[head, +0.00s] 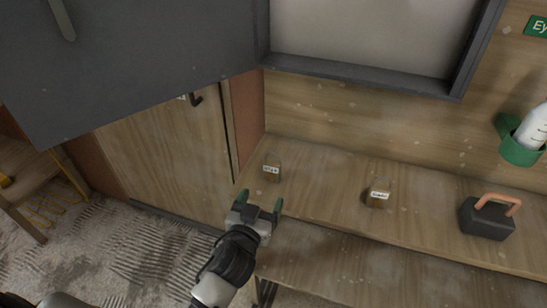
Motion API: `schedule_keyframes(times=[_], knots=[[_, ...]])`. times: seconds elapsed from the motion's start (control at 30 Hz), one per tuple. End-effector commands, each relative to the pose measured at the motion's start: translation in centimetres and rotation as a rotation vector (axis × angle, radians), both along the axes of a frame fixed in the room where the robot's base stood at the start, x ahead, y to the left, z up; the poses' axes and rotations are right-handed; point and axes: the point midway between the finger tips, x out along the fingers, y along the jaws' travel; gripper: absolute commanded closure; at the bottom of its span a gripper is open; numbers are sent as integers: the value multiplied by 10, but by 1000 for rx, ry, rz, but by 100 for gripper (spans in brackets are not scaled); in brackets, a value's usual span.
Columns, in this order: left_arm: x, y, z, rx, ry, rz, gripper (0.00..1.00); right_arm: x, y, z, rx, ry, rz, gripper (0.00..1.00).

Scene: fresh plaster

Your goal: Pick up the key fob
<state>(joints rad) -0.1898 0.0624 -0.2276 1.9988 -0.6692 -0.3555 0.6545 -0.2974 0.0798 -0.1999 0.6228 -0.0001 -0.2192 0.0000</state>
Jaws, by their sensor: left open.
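Two small brown pieces with pale labels and thin loops on top, like padlocks or tags, sit on the wooden bench top (322,190). One labelled piece (271,168) is near the bench's left end, the other labelled piece (378,195) is farther right. I cannot tell from the blurred lettering which, if either, is the key fob. My left gripper (260,189) is open, with green fingertips, at the bench's left front corner. It is just in front of the left labelled piece, with nothing seen between its fingers. My right gripper is not in view.
A dark box with an orange handle (487,218) stands on the bench at right. A green wall holder (520,152) carries a white bottle (534,126). A dark grey panel (140,65) hangs over the upper left. The bench between the labelled pieces is clear.

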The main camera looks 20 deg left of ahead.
Motion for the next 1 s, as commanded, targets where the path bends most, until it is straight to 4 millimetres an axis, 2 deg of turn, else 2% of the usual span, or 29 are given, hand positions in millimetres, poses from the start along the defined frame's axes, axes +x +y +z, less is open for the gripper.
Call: schedule_keyframes(times=[0.07,0.17,0.4,0.67,0.9,1.0], knots=[[-1,0,17,-10,-37,5,21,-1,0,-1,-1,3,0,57],[7,1,24,-13,-53,7,21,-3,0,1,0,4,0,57],[44,1,24,-13,-52,6,21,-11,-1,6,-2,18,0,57],[64,2,22,-11,-50,7,21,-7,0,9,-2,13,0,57],[97,5,19,-11,-50,7,21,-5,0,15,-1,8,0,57],[105,5,18,-11,-49,7,21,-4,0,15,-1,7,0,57]])
